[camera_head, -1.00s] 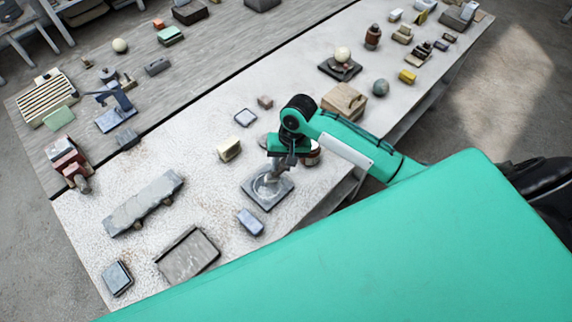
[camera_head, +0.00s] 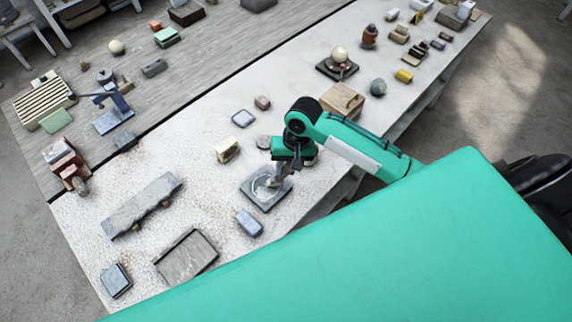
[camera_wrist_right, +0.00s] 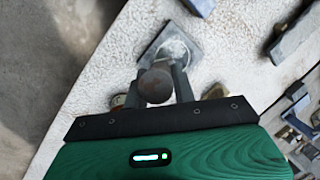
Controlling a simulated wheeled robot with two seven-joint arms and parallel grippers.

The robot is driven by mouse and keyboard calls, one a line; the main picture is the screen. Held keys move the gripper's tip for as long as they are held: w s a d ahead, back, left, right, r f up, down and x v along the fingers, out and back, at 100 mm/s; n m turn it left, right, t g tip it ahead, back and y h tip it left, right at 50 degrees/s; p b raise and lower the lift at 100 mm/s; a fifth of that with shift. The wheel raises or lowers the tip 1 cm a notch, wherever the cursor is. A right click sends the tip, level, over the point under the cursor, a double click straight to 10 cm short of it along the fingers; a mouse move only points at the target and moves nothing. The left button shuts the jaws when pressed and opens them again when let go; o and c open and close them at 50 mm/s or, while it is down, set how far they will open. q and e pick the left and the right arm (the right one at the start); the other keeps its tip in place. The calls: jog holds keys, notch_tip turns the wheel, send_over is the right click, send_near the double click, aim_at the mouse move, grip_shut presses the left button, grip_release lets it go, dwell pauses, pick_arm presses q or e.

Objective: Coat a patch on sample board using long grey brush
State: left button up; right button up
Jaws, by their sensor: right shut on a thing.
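A square grey board (camera_head: 254,199) with a pale round patch lies on the white table. It also shows in the right wrist view (camera_wrist_right: 190,55). My right gripper (camera_head: 277,178) is right over it, pointing down, its fingers shut on the long grey brush. In the wrist view the brush shows as a round grey-brown end (camera_wrist_right: 155,84) between the fingers. The brush's lower end is mostly hidden, so I cannot tell whether it touches the board. My left gripper is not in view.
A small blue-grey block (camera_head: 249,223) and a cream block (camera_head: 228,150) lie close to the board. A long grey slab (camera_head: 140,205) and a shallow tray (camera_head: 187,257) lie to the left. A wooden box (camera_head: 343,101) stands beyond my arm.

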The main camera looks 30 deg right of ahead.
jog(key=shift+f, duration=0.25)
jog(key=shift+f, duration=0.2)
dwell(0.4)
jog(key=shift+s, duration=0.1)
jog(key=shift+s+d, duration=0.2)
jog(key=shift+s, duration=0.3)
jog(key=shift+s+d, duration=0.2)
jog(key=shift+s, duration=0.3)
jog(key=shift+w+a, duration=0.25)
jog(key=shift+w, duration=0.45)
jog(key=shift+w+a, duration=0.3)
jog(key=shift+w, duration=0.45)
jog(key=shift+w+a, duration=0.25)
jog(key=shift+w, duration=0.45)
jog(key=shift+s+d, duration=0.3)
jog(key=shift+s, duration=0.45)
jog(key=shift+s+d, duration=0.25)
jog(key=shift+s, duration=0.45)
jog(key=shift+s+d, duration=0.3)
jog(key=shift+s, duration=0.45)
jog(key=shift+w+a, duration=0.1)
jog(key=shift+w, duration=0.05)
jog(key=shift+w+a, duration=0.25)
jog(key=shift+w, duration=0.45)
jog(key=shift+w+a, duration=0.25)
jog(key=shift+w, duration=0.4)
jog(key=shift+w+a, duration=0.25)
jog(key=shift+w, duration=0.45)
